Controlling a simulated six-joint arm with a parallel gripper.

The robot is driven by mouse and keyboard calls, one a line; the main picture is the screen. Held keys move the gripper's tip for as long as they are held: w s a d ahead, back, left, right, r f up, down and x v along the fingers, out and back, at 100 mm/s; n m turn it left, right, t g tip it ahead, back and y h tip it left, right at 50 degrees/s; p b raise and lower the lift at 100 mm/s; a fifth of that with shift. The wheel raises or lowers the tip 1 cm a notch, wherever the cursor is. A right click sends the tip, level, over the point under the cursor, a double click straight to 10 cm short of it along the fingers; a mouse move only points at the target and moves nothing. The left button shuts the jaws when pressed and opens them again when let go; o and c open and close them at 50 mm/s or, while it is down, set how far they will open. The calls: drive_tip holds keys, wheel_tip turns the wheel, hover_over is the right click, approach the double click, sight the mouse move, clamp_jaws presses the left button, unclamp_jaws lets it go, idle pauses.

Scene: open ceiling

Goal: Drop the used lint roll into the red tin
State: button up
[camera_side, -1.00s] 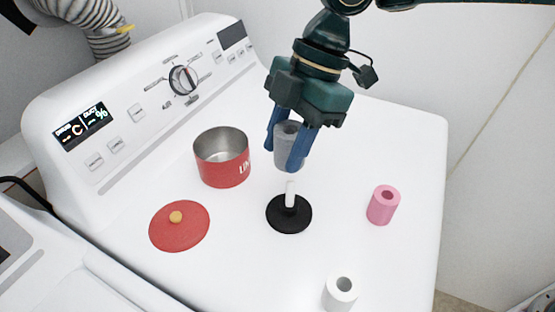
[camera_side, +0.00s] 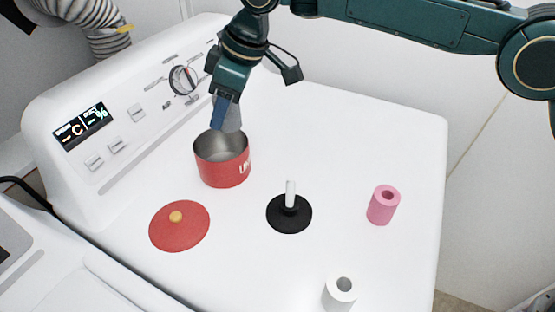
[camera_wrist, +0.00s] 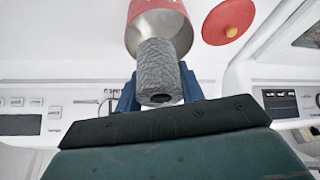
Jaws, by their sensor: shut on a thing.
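The used lint roll is a grey, fuzzy roll (camera_wrist: 160,68), held between the blue fingers of my gripper (camera_wrist: 157,92). In the side view the grey roll (camera_side: 232,118) shows beside a blue finger of my gripper (camera_side: 226,114), just above the far part of the open red tin (camera_side: 222,172). The tin is upright with its lid off, and its visible inside looks empty. In the wrist view the red tin (camera_wrist: 137,9) lies right past the roll, which hides part of its opening.
The control panel (camera_side: 140,110) rises behind the tin.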

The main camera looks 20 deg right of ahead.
sight(225, 131)
drive_tip(key=shift+w+a+m, duration=0.15)
drive_tip(key=shift+w+m, duration=0.15)
drive_tip(key=shift+f, duration=0.15)
drive_tip(key=shift+f, duration=2.9)
drive_tip(key=o, duration=1)
drive_tip(key=shift+o, duration=0.2)
drive_tip(key=shift+r, duration=0.1)
